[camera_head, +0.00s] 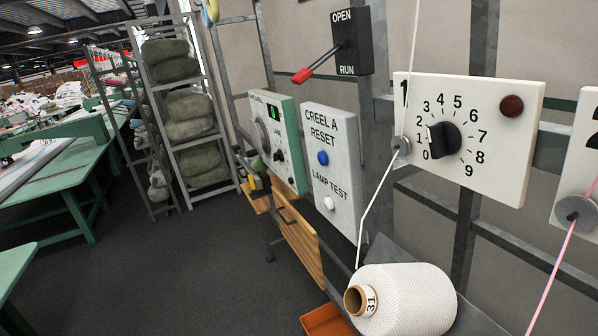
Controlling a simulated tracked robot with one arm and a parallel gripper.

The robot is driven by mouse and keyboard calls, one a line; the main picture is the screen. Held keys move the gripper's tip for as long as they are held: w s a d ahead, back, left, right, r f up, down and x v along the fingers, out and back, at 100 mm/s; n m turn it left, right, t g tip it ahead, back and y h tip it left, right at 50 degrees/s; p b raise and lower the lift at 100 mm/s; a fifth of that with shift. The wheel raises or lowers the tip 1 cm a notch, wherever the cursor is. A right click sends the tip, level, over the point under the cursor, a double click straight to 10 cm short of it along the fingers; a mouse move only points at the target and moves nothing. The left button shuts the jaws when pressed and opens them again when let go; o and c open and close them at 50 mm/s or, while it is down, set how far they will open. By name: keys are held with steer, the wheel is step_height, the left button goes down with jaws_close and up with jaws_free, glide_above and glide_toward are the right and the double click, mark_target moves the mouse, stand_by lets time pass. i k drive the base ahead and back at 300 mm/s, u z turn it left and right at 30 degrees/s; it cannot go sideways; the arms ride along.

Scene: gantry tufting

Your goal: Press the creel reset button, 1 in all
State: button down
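A pale grey panel (340,143) reads "CREEL A RESET" at its top and "LAMP TEST" lower down. It stands upright on the frame in the middle of the view, turned partly to the left. The blue creel reset button (323,158) sits under the reset label. A white lamp test button (329,203) sits below the lamp test label. Nothing covers either button. My gripper does not show in this view, so I cannot tell its state or its distance from the panel.
Right of the panel is a numbered dial plate (505,165) with a dark red lamp. Above is an OPEN/RUN lever box (351,40); left is a green control box (270,140). Floor at left is clear.

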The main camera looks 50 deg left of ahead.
mark_target(323, 159)
steer(key=z, duration=1.9)
steer(key=k, duration=1.3)
steer(key=u, duration=1.75)
steer(key=i, duration=0.85)
steer(key=u, duration=0.15)
